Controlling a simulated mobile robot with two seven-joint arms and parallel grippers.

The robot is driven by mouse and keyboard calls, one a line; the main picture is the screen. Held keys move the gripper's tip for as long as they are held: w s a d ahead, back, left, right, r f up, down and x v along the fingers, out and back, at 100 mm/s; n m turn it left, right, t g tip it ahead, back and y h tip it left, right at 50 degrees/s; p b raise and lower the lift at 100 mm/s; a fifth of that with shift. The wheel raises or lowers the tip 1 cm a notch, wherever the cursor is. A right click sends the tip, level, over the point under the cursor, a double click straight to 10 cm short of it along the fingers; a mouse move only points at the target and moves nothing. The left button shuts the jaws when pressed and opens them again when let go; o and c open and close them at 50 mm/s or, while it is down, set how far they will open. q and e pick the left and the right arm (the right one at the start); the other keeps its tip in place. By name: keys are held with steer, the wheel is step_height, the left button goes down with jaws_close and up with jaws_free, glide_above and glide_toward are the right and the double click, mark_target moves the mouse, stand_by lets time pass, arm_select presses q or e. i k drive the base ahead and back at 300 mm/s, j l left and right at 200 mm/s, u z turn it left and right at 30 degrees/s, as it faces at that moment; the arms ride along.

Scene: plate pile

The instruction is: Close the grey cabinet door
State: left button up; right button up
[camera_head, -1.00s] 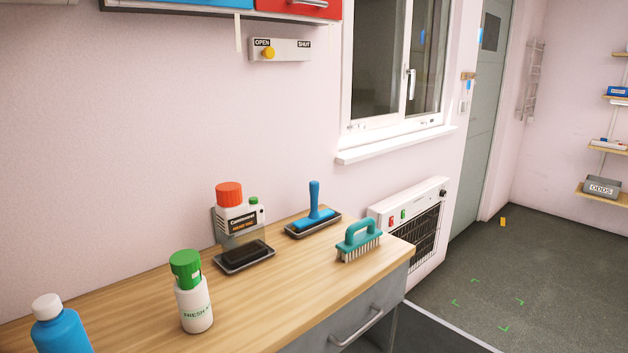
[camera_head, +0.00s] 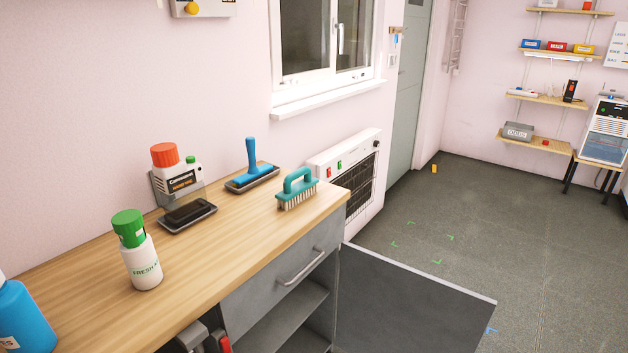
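The grey cabinet (camera_head: 262,303) stands under the wooden worktop. Its dark grey door (camera_head: 415,300) is swung wide open, reaching out to the right from the cabinet's right side over the floor. The picture's bottom edge cuts off the lower part of the door. The cabinet's open front shows a grey shelf (camera_head: 290,318) beneath a drawer front with a metal bar handle (camera_head: 302,268). I cannot make out either of my grippers in this view.
On the worktop (camera_head: 225,245) stand a blue bottle (camera_head: 22,320), a green-capped bottle (camera_head: 143,262), a red-capped container, black trays and a teal brush (camera_head: 297,188). A grey and red object (camera_head: 222,342) shows at the bottom edge; I cannot tell what it is.

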mark_target(386, 305)
steer(key=z, duration=0.3)
steer(key=i+l+z, duration=0.1)
steer(key=l+z, duration=0.2)
steer(key=i+l+z, duration=0.3)
steer(key=l, duration=0.15)
steer(key=l+z, duration=0.3)
steer(key=i+l+z, duration=0.3)
steer(key=i+l, duration=0.2)
steer(key=i, duration=0.25)
steer(key=i+l+z, duration=0.1)
steer(key=i, duration=0.4)
steer(key=i+u, duration=0.35)
steer(key=u, duration=0.15)
steer(key=i+l+u, duration=0.25)
steer(key=u, duration=0.25)
steer(key=i+l+u, duration=0.1)
steer(key=u, duration=0.4)
steer(key=i+l+u, duration=0.2)
steer(key=u, duration=0.25)
steer(key=i+l+u, duration=0.25)
steer(key=u, duration=0.25)
steer(key=i+l+u, duration=0.1)
steer(key=l+u, duration=0.2)
steer(key=u, duration=0.2)
steer(key=l+u, duration=0.3)
steer(key=u, duration=0.15)
steer(key=l+u, duration=0.35)
steer(key=u, duration=0.15)
